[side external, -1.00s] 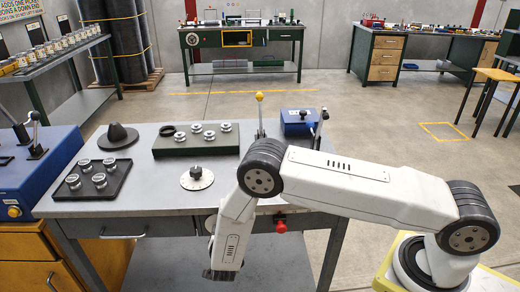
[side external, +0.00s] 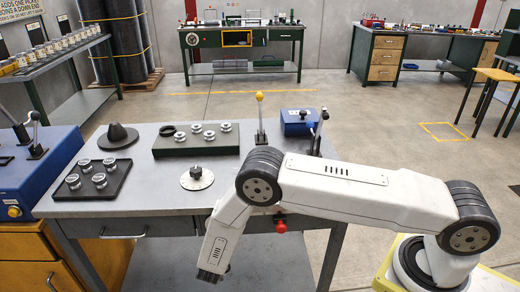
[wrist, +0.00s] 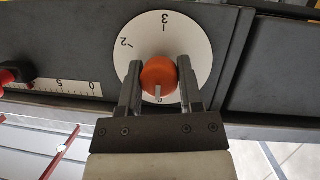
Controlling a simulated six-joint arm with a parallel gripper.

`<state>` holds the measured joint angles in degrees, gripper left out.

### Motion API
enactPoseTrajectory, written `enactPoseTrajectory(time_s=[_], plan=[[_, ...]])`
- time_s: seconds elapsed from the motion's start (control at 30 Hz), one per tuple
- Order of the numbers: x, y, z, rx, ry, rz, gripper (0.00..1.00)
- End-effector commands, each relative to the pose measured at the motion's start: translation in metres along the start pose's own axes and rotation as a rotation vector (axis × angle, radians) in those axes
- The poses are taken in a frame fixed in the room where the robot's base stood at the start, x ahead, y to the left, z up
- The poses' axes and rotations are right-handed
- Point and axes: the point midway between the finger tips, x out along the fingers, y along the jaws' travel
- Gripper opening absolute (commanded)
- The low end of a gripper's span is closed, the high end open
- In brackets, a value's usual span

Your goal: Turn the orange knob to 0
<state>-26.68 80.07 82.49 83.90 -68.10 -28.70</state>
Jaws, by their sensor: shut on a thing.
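The orange knob (wrist: 157,73) sits at the centre of a round white dial (wrist: 185,40) in the wrist view. My gripper (wrist: 159,82) has one finger on each side of the knob and is shut on it. A pale pointer mark on the knob points down in the picture, towards my gripper's body. A 3 shows at the top of the dial and a 2 at the upper left. A figure just below the pointer is partly hidden, and I cannot read it surely. In the side view, my wrist end (side external: 209,276) hangs before the bench front; the knob is hidden there.
A red knob (wrist: 15,72) and a numbered scale (wrist: 60,87) lie left of the dial; the red knob also shows on the bench front (side external: 281,226). A separate white dial with a black knob (side external: 196,176) lies on the bench top (side external: 150,205).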

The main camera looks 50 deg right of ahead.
Motion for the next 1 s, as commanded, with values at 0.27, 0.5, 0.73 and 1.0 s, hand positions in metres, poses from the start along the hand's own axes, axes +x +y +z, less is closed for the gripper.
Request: enactPoseTrajectory(time_s=[0.27,0.5,0.73,1.0], plan=[[0.000,0.001,0.001,-0.006,0.000,0.002,0.00],[0.000,0.001,0.001,-0.005,0.000,0.001,0.81],[0.000,0.000,0.000,-0.003,0.000,0.001,0.81],[-0.013,-0.001,0.000,-0.004,0.001,-0.002,0.81]])
